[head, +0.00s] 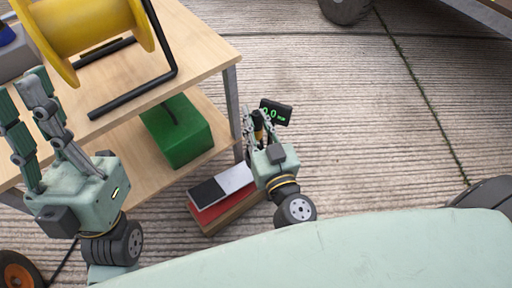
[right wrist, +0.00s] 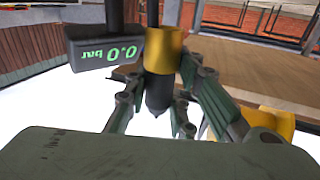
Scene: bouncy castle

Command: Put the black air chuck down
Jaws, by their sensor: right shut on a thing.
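The black air chuck (head: 258,127) is in my right gripper (head: 258,130), beside the shelf unit's front right leg in the head view. It has a small black gauge with green digits (head: 276,112). In the right wrist view the chuck shows a brass collar (right wrist: 162,50) and a dark tapered lower end between the fingers of my right gripper (right wrist: 158,95). Its gauge there (right wrist: 104,48) reads 0.0 bar. My left gripper (head: 24,95) is at the left of the head view, fingers apart, with nothing seen between them.
A wooden shelf unit (head: 205,45) bears a yellow reel (head: 85,25) on top. A green block (head: 178,130) sits on its lower shelf.

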